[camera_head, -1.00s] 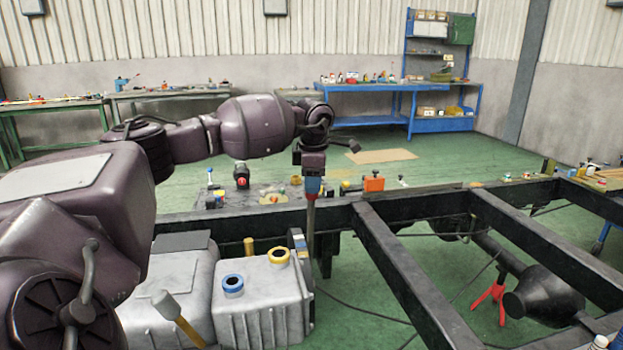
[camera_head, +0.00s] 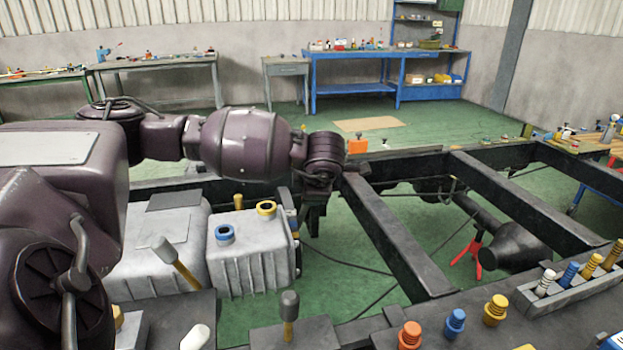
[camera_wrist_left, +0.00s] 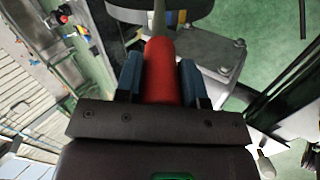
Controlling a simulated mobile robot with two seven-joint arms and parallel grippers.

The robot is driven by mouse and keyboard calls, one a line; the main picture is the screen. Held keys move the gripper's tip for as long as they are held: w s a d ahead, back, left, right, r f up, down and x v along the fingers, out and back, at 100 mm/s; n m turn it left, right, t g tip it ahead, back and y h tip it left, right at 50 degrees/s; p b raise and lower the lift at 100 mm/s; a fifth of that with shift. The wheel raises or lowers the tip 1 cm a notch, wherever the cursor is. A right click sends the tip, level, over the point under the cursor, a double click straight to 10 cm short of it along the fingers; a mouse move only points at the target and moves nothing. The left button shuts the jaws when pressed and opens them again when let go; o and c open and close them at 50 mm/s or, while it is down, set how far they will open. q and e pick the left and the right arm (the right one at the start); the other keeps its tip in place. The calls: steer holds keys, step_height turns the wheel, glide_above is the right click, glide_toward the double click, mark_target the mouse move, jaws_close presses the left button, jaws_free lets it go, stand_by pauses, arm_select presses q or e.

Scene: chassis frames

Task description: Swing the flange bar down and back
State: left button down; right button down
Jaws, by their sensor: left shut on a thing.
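The flange bar shows in the left wrist view as a thick red grip (camera_wrist_left: 160,72) with a thin grey shaft (camera_wrist_left: 158,20) running on from it toward the top edge. My left gripper (camera_wrist_left: 160,75) has its blue fingers on either side of the red grip, shut on it. In the head view my left wrist is beside the dark frame rail, right of the grey tank. It hides the fingers and the bar there. The bar's far end is out of sight. My right gripper is not in view.
The grey ribbed tank (camera_head: 255,262) has a blue cap (camera_head: 225,234) and a yellow cap (camera_head: 266,209). The black chassis frame (camera_head: 395,235) crosses the right side. A mallet (camera_head: 290,310) and coloured plugs (camera_head: 455,322) stand in front. Green floor shows between the rails.

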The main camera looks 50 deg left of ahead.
arm_select(q)
steer(key=shift+s+d+f+y, duration=0.4)
steer(key=shift+d+f, duration=0.3)
steer(key=c, duration=0.7)
jaws_free()
steer(key=shift+c, duration=0.2)
steer(key=shift+r, duration=0.1)
steer(key=p+v, duration=0.1)
steer(key=v, duration=0.9)
steer(key=shift+s+d+r+p, duration=0.2)
steer(key=shift+s+d+p, duration=0.1)
steer(key=shift+p, duration=0.1)
